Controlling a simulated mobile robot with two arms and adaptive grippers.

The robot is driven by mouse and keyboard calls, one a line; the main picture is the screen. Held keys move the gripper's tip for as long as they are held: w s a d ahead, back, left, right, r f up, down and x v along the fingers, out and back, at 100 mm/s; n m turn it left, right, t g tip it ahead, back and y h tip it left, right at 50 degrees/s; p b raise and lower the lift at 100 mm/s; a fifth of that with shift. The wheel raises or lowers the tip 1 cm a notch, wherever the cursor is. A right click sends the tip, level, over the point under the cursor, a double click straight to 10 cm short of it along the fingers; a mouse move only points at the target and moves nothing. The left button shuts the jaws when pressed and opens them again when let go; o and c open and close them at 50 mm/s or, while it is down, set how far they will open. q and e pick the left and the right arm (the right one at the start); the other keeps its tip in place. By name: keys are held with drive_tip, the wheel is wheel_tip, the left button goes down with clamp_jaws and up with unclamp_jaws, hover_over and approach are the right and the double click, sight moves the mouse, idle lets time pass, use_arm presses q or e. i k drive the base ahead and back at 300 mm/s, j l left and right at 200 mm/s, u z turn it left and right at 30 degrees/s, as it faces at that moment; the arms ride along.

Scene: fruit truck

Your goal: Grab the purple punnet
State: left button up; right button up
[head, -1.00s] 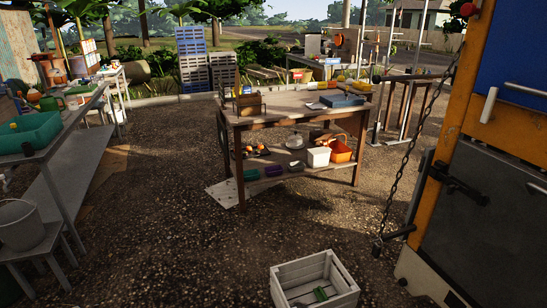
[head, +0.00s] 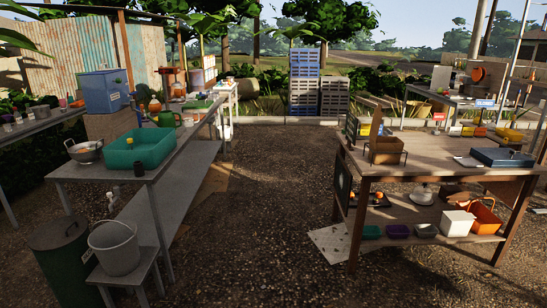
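The purple punnet (head: 398,231) sits on the lower shelf of the wooden table (head: 440,155) at the right of the head view. It stands between a green punnet (head: 371,232) on its left and a grey punnet (head: 426,230) on its right. It looks small and dark from here, and its inside is hard to make out. Neither of my grippers is in view.
A white box (head: 458,223) and an orange basket (head: 486,217) share the shelf. A long grey table (head: 110,172) with a teal tub (head: 140,149) stands at left, near a metal bucket (head: 115,249) on a stool. The gravel between (head: 265,210) is clear.

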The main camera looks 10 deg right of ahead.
sight(398, 231)
drive_tip(key=i+z, duration=0.15)
drive_tip(key=i, duration=0.45)
drive_tip(key=i+j+z, duration=0.15)
drive_tip(key=i, duration=0.45)
drive_tip(key=i+j+z, duration=0.15)
drive_tip(key=i, duration=0.45)
